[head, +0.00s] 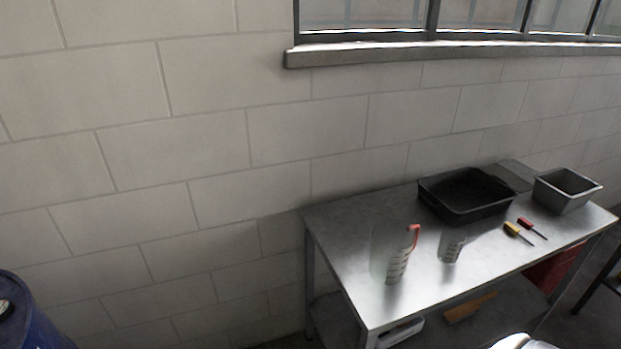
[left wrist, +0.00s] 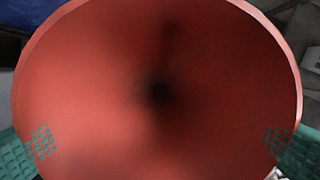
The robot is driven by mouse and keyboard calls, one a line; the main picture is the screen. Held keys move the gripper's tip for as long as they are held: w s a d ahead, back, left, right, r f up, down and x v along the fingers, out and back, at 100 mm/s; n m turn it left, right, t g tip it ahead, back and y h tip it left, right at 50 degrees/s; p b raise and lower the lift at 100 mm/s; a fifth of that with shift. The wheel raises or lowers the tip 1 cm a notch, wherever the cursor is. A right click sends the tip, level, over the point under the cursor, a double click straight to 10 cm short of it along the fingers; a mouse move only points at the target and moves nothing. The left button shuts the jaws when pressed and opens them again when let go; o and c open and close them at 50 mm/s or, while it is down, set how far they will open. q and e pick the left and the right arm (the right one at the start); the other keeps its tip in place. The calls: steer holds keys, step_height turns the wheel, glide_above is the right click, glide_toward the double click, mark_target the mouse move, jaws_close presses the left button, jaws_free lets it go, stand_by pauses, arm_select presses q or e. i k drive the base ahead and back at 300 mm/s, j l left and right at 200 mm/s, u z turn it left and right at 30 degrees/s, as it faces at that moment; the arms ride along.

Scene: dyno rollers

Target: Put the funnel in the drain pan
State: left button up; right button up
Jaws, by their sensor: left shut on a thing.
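The red funnel (left wrist: 160,60) fills most of the left wrist view, seen into its wide mouth with the dark hole in the middle. My left gripper (left wrist: 158,150) is shut on the funnel, with a green pad at each side of the rim. In the head view, the drain pan, a black rectangular pan (head: 437,205), sits at the back of the metal table and looks empty. Neither the funnel nor my left gripper shows in the head view. My right gripper shows in neither view.
The metal table (head: 345,225) stands against the block wall. A clear jug with a red handle (head: 392,255) and a smaller clear cup (head: 452,245) stand in front of the pan. Two screwdrivers (head: 518,233) and a grey bin (head: 563,200) are right. A blue drum (head: 35,320) is far left.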

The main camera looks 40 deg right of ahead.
mark_target(462, 203)
steer(key=k+l+z, duration=0.15)
steer(key=l+z, duration=0.25)
steer(key=l, duration=0.3)
steer(key=l+z, duration=0.45)
steer(key=l, duration=0.2)
steer(key=l+z, duration=0.1)
steer(key=l, duration=1.4)
steer(key=i+l+z, duration=0.1)
steer(key=l, duration=1.35)
